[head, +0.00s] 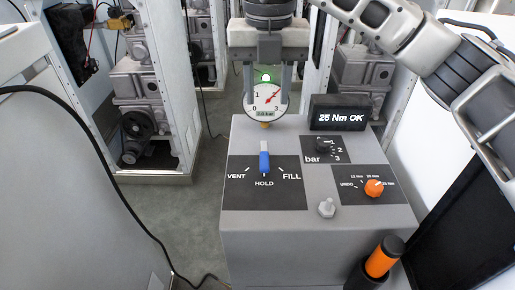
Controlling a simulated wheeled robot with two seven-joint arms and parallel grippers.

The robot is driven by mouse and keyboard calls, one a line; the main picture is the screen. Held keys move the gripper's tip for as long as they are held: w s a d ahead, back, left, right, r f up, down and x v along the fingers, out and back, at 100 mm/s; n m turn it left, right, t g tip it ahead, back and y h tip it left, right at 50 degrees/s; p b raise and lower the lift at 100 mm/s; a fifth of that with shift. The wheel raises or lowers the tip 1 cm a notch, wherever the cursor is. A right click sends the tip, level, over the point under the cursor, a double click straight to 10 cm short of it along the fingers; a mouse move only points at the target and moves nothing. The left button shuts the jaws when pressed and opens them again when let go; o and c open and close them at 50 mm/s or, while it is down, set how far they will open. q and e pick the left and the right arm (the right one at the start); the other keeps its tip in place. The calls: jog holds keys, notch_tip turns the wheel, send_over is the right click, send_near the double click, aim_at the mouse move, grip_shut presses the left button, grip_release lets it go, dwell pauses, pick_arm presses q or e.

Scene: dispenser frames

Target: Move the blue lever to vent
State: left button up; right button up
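The blue lever (264,162) stands on a black plate (240,196) on top of the grey console. Its blue grip is toward the HOLD mark, between VENT on the left and FILL on the right. My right gripper (266,102) hangs above and behind the lever, fingers pointing down. Its two fingers are apart with nothing held between them, and it does not touch the lever. A round gauge (267,98) with a red needle and a green light above it shows between the fingers. My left gripper is not in view.
On the console (270,236) are a display (338,113) reading "25 Nm OK", a bar knob (323,146), an orange torque knob (374,187) and a grey bolt (327,207). An orange-and-black handle (383,257) stands at the front right. The plate around the lever is clear.

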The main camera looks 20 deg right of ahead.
aim_at(265, 160)
notch_tip(265, 160, down, 15)
jog(key=shift+a+r+p, duration=0.1)
jog(key=shift+r+p, duration=0.05)
jog(key=shift+p, duration=0.25)
grip_shut()
